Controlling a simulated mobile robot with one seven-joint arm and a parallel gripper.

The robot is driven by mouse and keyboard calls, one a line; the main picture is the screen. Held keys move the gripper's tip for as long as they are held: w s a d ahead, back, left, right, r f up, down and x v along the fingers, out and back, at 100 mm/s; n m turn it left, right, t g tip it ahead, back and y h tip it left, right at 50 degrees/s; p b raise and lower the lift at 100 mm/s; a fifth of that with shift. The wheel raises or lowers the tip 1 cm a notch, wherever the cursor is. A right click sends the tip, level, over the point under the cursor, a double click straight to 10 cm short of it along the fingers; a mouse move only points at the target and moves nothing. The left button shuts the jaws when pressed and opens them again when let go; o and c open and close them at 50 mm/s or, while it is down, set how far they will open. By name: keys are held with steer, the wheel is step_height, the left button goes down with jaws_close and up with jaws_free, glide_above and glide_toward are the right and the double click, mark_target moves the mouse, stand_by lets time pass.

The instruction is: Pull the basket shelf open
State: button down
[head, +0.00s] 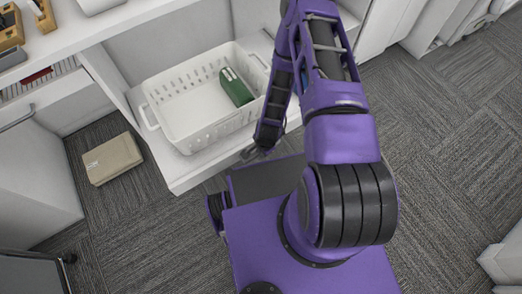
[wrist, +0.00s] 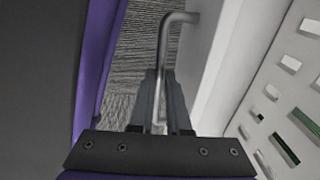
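The basket shelf (head: 205,163) is a white board standing out from the white cabinet in the head view. A white slotted basket (head: 172,127) stands on it; it also shows at the right of the wrist view (wrist: 291,62). My gripper (head: 250,153) is at the shelf's front edge, partly hidden by my arm in the head view. In the wrist view, a grey metal bar handle (wrist: 164,50) on the shelf front runs between the fingers of my gripper (wrist: 161,78). The fingers look closed on the handle from both sides.
A green object (head: 236,88) lies in the basket. A beige box (head: 112,158) lies on the carpet left of the shelf. White cabinets stand on both sides. My purple base is close in front of the shelf. Carpet at the right is clear.

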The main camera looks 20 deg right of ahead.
steer(key=c, duration=0.9)
jaws_free()
steer(key=s+r+p, duration=0.1)
steer(key=r, duration=0.4)
steer(key=s+r+p, duration=0.1)
steer(key=r, duration=0.5)
steer(key=s+d+r+p, duration=0.1)
steer(key=r, duration=0.5)
